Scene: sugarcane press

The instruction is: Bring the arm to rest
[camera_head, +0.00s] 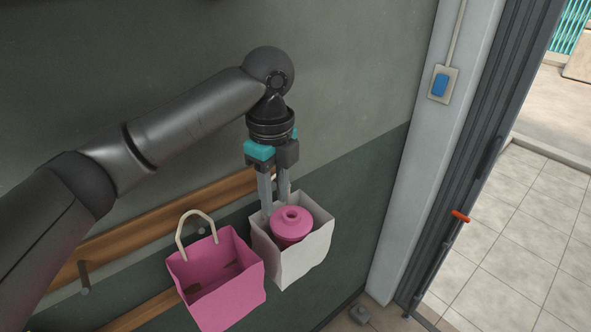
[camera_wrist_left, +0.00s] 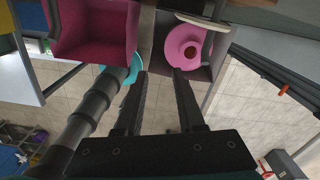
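My left arm comes in from the left in the head view, and its gripper (camera_head: 276,203) points down at the white bag (camera_head: 308,252). My right gripper is not in view.
An open pink bag (camera_head: 218,285) with a pale handle hangs left of the white bag. A wooden rail (camera_head: 150,218) runs along the wall behind. A blue switch (camera_head: 440,85) is on the pillar. A door frame and tiled floor (camera_head: 520,230) lie to the right.

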